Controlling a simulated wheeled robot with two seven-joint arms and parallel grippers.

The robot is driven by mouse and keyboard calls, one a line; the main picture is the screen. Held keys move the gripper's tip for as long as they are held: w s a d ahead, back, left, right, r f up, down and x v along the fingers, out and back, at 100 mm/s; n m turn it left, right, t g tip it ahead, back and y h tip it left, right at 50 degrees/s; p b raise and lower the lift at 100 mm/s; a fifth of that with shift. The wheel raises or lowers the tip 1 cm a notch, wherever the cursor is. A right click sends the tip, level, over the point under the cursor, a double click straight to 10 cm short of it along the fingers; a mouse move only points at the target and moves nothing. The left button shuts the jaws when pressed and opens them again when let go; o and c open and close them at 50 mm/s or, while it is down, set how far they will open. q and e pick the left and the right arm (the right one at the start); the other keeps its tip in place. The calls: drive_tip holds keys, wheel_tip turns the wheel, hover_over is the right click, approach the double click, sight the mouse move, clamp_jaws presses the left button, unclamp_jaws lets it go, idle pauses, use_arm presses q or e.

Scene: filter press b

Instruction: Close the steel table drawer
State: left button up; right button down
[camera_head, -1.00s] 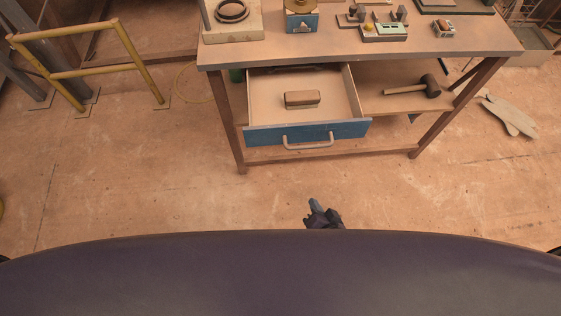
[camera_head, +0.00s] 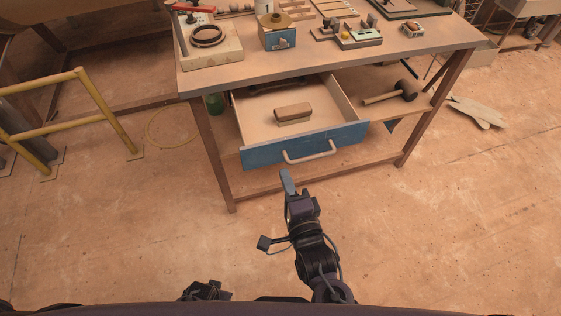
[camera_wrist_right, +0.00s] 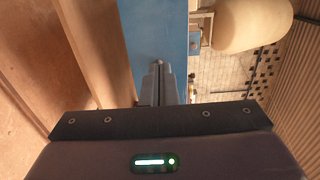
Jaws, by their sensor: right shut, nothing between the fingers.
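The steel table's drawer (camera_head: 300,145) is pulled well out from under the worktop. It has a blue front with a pale bar handle (camera_head: 309,156). A brown block with a pale base (camera_head: 293,114) lies inside it. My right gripper (camera_head: 286,180) is shut and empty, with its fingertips in front of the drawer front, just below and left of the handle in the picture. I cannot tell whether they touch the drawer. In the right wrist view, the shut fingers (camera_wrist_right: 157,80) point toward a blue surface, likely the drawer front (camera_wrist_right: 152,28). My left gripper's fingers do not show.
The table's worktop (camera_head: 330,62) carries a red-handled tool, a blue box and other small items. A mallet (camera_head: 392,93) lies on the lower shelf. A yellow rail (camera_head: 100,100) stands at left, gloves (camera_head: 478,111) lie on the floor at right. The floor before the table is clear.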

sight(276, 152)
drive_tip(key=shift+x, duration=2.5)
drive_tip(key=shift+a, duration=0.1)
